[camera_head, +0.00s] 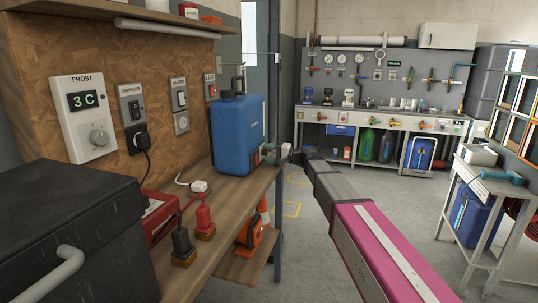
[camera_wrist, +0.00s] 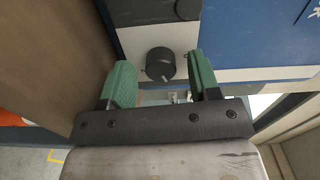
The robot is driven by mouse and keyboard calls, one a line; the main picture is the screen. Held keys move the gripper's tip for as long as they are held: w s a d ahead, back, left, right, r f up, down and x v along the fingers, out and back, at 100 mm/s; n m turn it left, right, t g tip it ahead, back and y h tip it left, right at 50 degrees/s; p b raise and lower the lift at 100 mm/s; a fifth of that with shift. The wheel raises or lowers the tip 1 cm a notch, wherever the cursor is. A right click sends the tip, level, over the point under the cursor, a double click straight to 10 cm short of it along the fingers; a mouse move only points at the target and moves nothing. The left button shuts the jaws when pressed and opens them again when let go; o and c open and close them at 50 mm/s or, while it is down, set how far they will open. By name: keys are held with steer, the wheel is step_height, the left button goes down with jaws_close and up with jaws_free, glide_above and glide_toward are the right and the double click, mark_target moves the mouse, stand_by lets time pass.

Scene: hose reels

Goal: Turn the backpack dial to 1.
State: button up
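The blue backpack tank (camera_head: 238,132) stands upright on the wooden bench, left of centre in the head view. Its blue body and a pale panel also show at the top of the wrist view (camera_wrist: 235,35). A dark round dial (camera_wrist: 160,62) sits on the pale panel. My gripper (camera_wrist: 161,76) is open, with one green finger on each side of the dial and visible gaps between. No numbers are readable around the dial. In the head view my gripper (camera_head: 272,153) is at the tank's right lower side, and the dial cannot be made out there.
A thermostat marked FROST (camera_head: 85,118), a charger switch (camera_head: 131,103) and a heater switch (camera_head: 179,95) are on the chipboard wall. The floor right of the bench is mostly open.

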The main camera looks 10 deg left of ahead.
steer(key=d, duration=1)
steer(key=shift+s+d, duration=0.4)
